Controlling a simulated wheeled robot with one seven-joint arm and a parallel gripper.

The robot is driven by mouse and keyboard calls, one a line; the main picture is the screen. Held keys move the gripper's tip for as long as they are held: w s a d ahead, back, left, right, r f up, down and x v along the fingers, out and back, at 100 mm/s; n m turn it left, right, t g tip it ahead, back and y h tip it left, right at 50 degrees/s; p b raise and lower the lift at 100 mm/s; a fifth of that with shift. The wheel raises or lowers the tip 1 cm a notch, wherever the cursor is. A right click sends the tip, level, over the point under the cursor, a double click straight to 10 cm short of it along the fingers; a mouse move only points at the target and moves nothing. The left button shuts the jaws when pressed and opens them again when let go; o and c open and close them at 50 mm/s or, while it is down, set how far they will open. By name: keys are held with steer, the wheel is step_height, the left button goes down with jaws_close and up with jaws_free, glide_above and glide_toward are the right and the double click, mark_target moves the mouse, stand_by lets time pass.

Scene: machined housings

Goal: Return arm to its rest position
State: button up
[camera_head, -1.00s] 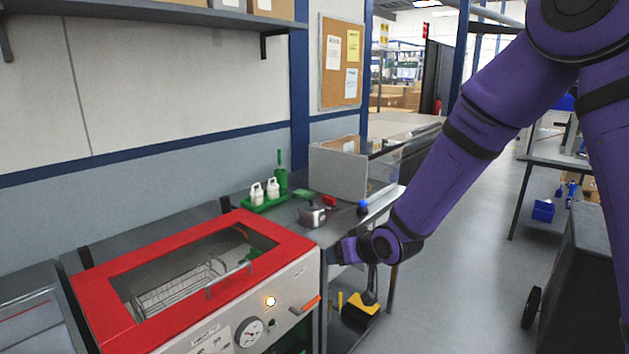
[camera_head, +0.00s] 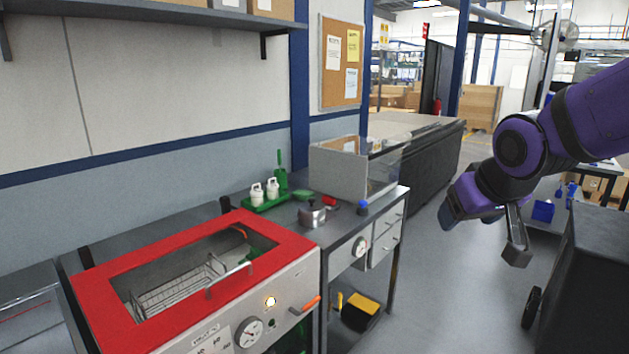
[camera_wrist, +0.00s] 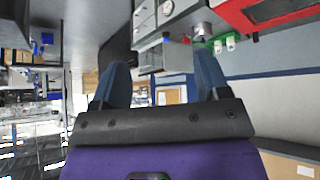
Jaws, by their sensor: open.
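My purple arm (camera_head: 590,110) reaches in from the right side of the head view, above the aisle. My gripper (camera_head: 458,207) hangs at its end, to the right of the bench and clear of it. In the wrist view my gripper (camera_wrist: 160,62) shows two blue fingers spread wide apart, with nothing held between them. The wrist view is turned over, with the wall and the bench at its right and top.
A red-framed machine (camera_head: 180,240) with a clear window stands at the front left. A metal pot (camera_head: 312,214) and a green tray with white bottles (camera_head: 264,194) stand on the bench beyond. A dark cabinet (camera_head: 600,270) stands below my arm. The aisle floor (camera_head: 430,300) is clear.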

steer(key=s+d+r+g, duration=0.1)
steer(key=s+d+r, duration=0.1)
steer(key=s, duration=0.6)
steer(key=s+d+r+m+g, duration=0.1)
steer(key=s+d, duration=0.2)
steer(key=s, duration=0.6)
steer(key=shift+s+r+m, duration=0.15)
steer(key=shift+r+m, duration=0.15)
steer(key=shift+r, duration=0.1)
steer(key=shift+d, duration=0.1)
